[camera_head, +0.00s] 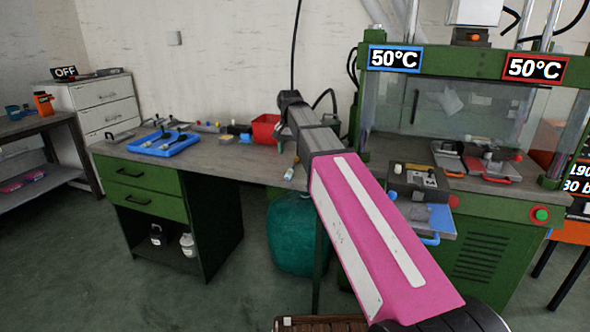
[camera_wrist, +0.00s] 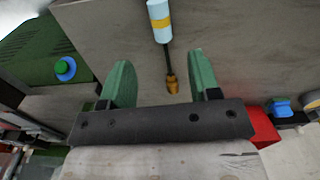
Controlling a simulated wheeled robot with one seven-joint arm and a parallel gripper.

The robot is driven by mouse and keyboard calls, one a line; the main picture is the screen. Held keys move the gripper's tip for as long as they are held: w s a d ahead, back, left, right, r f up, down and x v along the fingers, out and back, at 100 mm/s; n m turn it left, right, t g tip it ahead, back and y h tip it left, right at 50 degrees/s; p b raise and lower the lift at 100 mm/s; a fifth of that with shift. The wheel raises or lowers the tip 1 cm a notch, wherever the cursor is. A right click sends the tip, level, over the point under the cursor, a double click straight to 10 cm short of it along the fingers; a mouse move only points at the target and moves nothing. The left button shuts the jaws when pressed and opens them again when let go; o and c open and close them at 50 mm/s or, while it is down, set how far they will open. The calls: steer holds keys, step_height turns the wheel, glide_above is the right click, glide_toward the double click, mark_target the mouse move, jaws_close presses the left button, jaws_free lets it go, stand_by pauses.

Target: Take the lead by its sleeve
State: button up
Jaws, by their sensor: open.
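The lead shows in the wrist view, with a pale blue and white sleeve (camera_wrist: 160,18) with a yellow band, a thin dark cable (camera_wrist: 168,60) and a brass-coloured end (camera_wrist: 172,86). My gripper (camera_wrist: 161,58) is open, with one green finger on each side of the cable and brass end in the picture. The sleeve lies beyond the fingertips, nearer the top edge, and nothing is held. In the head view a small pale piece (camera_head: 290,172) at the bench's front edge looks like the lead.
The grey bench (camera_head: 240,168) carries a blue tray (camera_head: 164,145) with tools and a red bin (camera_head: 265,128). The green press (camera_head: 490,215) with two 50°C signs stands right, with mould parts (camera_head: 418,183) at its front. Bare bench top surrounds the lead in the wrist view.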

mark_target(290, 170)
step_height(290, 170, down, 9)
steer(key=shift+r, duration=0.1)
stand_by(0.5)
steer(key=shift+c, duration=0.4)
steer(key=c, duration=1)
